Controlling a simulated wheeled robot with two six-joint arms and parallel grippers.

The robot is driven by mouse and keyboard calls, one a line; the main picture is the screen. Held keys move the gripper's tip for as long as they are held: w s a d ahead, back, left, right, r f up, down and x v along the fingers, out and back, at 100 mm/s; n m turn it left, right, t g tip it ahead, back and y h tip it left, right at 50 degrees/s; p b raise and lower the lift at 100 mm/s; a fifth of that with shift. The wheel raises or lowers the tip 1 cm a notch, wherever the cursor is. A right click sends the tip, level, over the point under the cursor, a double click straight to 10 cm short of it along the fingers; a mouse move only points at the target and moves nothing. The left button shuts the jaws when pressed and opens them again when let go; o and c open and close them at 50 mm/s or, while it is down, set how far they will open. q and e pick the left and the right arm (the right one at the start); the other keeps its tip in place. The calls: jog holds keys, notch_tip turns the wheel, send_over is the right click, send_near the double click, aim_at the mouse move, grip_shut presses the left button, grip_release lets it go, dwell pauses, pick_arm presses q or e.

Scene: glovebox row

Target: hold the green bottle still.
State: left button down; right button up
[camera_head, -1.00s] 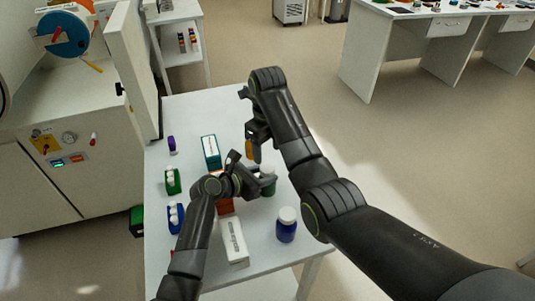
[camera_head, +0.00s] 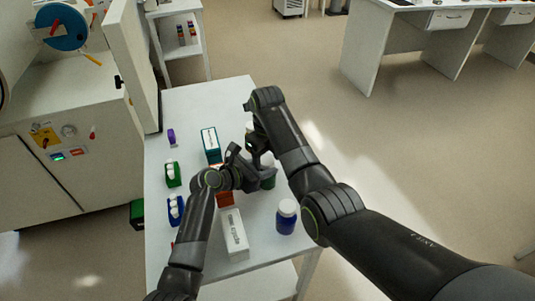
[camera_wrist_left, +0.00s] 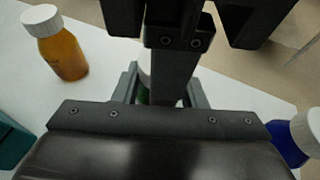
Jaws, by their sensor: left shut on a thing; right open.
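The green bottle (camera_head: 269,183) stands on the white table, partly covered by my grippers. My left gripper (camera_head: 262,178) is shut around it from the left. In the left wrist view only a strip of the green bottle (camera_wrist_left: 143,95) and its pale lid shows between dark gripper parts. My right gripper (camera_head: 262,157) is open, just above and behind the green bottle in the head view. Its dark parts also fill the top middle of the left wrist view. Whether it touches the bottle's lid is hidden.
A blue bottle (camera_head: 286,217) with a white lid stands near, and an orange bottle (camera_wrist_left: 64,52) shows in the wrist view. A white box (camera_head: 235,235), a teal box (camera_head: 211,146) and green (camera_head: 173,175) and blue (camera_head: 176,211) racks stand on the table.

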jog(key=c, duration=1)
jog(key=shift+a+n, duration=0.1)
jog(key=shift+n, duration=1.6)
jog(key=o, duration=1.1)
jog(key=shift+c, duration=0.2)
